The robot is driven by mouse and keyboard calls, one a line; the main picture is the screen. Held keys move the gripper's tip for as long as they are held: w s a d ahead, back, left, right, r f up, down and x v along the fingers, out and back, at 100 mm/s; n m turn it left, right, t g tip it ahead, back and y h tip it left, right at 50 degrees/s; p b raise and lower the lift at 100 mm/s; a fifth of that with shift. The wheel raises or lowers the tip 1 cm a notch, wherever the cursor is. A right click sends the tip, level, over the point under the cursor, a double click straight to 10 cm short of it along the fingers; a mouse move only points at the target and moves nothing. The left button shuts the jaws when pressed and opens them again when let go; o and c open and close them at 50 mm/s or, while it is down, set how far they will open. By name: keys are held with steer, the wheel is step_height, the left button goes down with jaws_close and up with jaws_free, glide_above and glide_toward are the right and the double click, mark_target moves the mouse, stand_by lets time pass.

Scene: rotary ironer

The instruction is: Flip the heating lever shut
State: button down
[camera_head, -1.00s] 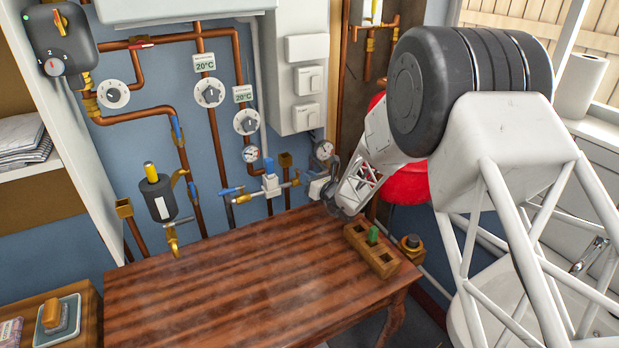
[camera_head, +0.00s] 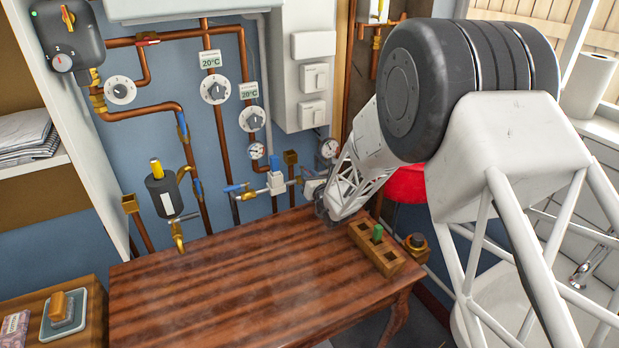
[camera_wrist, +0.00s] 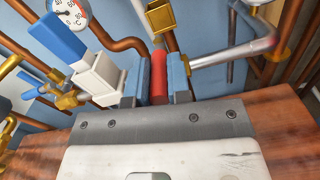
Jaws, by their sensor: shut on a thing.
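In the wrist view my gripper (camera_wrist: 158,80) has its two blue-padded fingers closed on a red lever handle (camera_wrist: 159,66). I take this handle to be the heating lever; its pivot is hidden by the fingers. In the head view my gripper (camera_head: 311,188) is at the pipework just behind the table's back edge, and the red handle is hidden there. A white valve block (camera_head: 275,183) with a blue lever (camera_head: 274,163) stands left of my gripper. The same blue lever shows in the wrist view (camera_wrist: 58,40), left of the fingers.
A wooden table (camera_head: 230,290) stands in front of the pipes, its top mostly clear. A wooden block with a green peg (camera_head: 377,233) sits at its right edge. Copper pipes, dials and a gauge (camera_head: 256,151) crowd the wall. A grey pipe (camera_wrist: 232,50) runs right of the fingers.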

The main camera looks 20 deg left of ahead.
steer(key=c, duration=1.1)
jaws_free()
steer(key=shift+d, duration=0.1)
steer(key=shift+v, duration=3.8)
steer(key=shift+r, duration=0.1)
